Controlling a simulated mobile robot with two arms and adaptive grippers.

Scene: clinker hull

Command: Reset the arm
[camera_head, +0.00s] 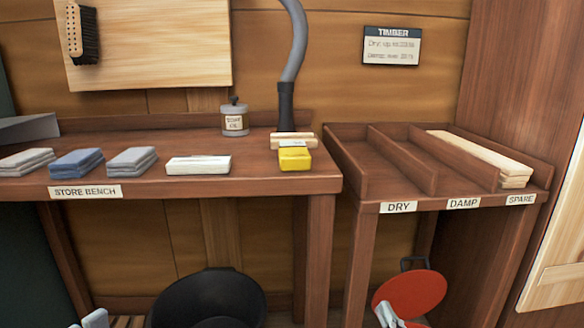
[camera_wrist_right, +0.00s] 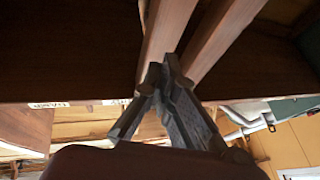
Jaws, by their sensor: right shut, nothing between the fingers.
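My right gripper shows in the right wrist view (camera_wrist_right: 160,72), with its dark fingers meeting at the tips and nothing between them. In the head view only a small pale part of the right gripper (camera_head: 386,315) shows at the bottom edge, in front of a red round lid. A similar pale piece, seemingly my left gripper (camera_head: 95,319), shows at the bottom left; its fingers are mostly cut off. Both sit low in the picture, below the store bench (camera_head: 240,186) and the timber rack (camera_head: 420,203).
The bench carries folded cloths (camera_head: 76,163), a white block (camera_head: 197,165), a tin (camera_head: 235,119) and a yellow block (camera_head: 295,159). Pale strips (camera_head: 480,155) lie in the rack's spare bay. A black bin (camera_head: 207,300) and a red lid (camera_head: 411,293) stand below. The dry and damp bays are empty.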

